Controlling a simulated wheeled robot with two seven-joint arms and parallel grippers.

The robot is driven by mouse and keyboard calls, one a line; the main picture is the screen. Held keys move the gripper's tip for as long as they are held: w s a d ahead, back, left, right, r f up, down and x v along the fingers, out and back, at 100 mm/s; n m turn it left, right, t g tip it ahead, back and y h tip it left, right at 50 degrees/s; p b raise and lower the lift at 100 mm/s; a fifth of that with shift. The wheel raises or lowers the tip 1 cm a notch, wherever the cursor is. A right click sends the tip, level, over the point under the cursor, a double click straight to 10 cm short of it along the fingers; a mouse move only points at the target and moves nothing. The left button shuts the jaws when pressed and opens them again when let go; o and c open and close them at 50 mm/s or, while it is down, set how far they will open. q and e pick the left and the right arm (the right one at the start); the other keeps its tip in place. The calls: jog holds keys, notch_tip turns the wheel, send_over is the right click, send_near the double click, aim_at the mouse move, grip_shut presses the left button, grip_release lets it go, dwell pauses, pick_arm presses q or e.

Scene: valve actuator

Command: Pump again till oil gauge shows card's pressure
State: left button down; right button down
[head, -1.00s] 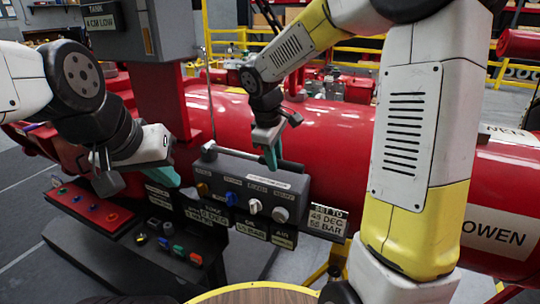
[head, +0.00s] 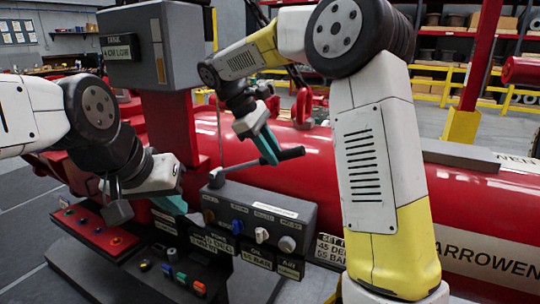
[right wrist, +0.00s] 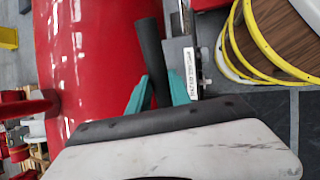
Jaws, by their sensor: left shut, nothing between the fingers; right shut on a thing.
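The pump handle (head: 290,154), a dark bar, slants up to the right from its pivot on the grey control box (head: 258,212). My right gripper (head: 270,150) is shut on it; the right wrist view shows the dark bar (right wrist: 151,55) between the teal fingers (right wrist: 155,92). My left gripper (head: 172,204) is shut and empty at the left end of the box. The card (head: 331,249) right of the box reads SET TO, 45 DEG, 55 BAR. Small plates (head: 256,256) below the box carry text, one with BAR; I cannot make out a gauge needle.
A red button panel (head: 95,232) and several small coloured knobs (head: 180,277) lie in front of the box. A grey cabinet with an OIL LOW sign (head: 120,47) stands at the back left. The red tank (head: 390,195) runs behind the box.

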jog(key=c, duration=1.2)
grip_release()
jog(key=shift+v, duration=3.95)
jog(key=s+d+m+t+y, duration=0.2)
jog(key=s+d+m+y, duration=0.2)
jog(key=s+d, duration=0.55)
jog(key=s+d+f+m+t+y, duration=0.1)
jog(key=s+f+m, duration=0.1)
jog(key=s, duration=0.2)
jog(key=s+d+f+m+t+y, duration=0.1)
jog(key=s+f+m, duration=0.2)
jog(key=s, duration=0.1)
jog(key=s+d+f+m+t+y, duration=0.1)
jog(key=s+f+m+t+y, duration=0.1)
jog(key=s+m, duration=0.1)
jog(key=shift+s+d+f, duration=0.15)
jog(key=shift+s+d, duration=0.05)
jog(key=shift+s, duration=0.25)
